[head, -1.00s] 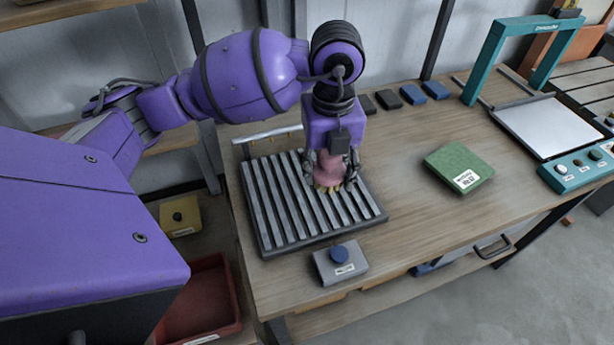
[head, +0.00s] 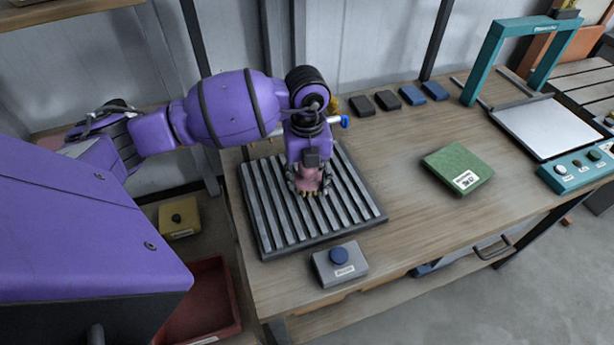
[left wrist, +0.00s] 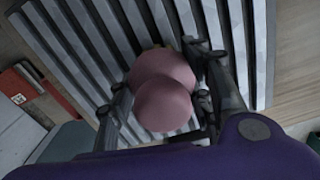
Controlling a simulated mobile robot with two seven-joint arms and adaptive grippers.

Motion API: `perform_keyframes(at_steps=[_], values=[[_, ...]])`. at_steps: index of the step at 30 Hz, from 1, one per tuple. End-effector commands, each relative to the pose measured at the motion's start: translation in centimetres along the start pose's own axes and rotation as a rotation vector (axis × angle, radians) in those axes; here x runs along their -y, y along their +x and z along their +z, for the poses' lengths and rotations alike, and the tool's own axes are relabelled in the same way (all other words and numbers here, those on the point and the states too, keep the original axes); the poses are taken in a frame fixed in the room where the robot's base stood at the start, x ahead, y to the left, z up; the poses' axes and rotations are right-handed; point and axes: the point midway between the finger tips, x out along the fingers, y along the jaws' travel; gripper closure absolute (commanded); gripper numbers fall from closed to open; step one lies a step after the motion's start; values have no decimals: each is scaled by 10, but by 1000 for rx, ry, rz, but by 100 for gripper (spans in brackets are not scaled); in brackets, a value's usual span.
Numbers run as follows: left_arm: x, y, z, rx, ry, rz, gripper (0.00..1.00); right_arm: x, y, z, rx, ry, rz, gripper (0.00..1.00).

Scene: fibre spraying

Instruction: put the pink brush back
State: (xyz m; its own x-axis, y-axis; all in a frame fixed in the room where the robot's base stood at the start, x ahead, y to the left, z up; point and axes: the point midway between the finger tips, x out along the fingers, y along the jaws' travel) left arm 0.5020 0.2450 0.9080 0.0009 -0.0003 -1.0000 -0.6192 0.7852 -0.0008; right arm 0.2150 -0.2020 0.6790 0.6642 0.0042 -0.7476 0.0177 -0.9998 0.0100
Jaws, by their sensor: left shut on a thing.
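My left gripper (head: 310,187) is shut on the pink brush (head: 312,176), low over the slatted grey rack (head: 262,205). In the left wrist view, the fingers of the left gripper (left wrist: 165,110) stand on both sides of the brush's rounded pink body (left wrist: 163,90). A little yellow shows at the brush's far end. The slats of the rack (left wrist: 82,45) lie behind it. I cannot tell whether the brush touches the slats. My right gripper is in neither view.
A grey box with a blue knob (head: 340,263) stands in front of the rack. A green block (head: 458,166) lies to the right on the wooden table (head: 400,215). Several small dark and blue blocks (head: 387,100) line the back. A teal-framed machine (head: 535,120) stands far right.

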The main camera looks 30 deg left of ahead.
Motion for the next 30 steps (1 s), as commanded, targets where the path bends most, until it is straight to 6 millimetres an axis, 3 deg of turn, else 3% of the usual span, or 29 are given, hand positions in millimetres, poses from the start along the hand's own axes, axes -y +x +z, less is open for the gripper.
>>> perform_keyframes(at_steps=[7, 8, 12, 23, 30], values=[[0, 4, 0, 0, 0, 1, 75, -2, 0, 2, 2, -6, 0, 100], [0, 4, 0, 0, 0, 0, 51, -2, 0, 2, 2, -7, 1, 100], [0, 3, 0, 0, 0, 0, 35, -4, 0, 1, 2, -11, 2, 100], [0, -1, 0, 1, 0, -1, 35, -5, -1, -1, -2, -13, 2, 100], [1, -41, 1, 5, 0, -2, 35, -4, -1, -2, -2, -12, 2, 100]])
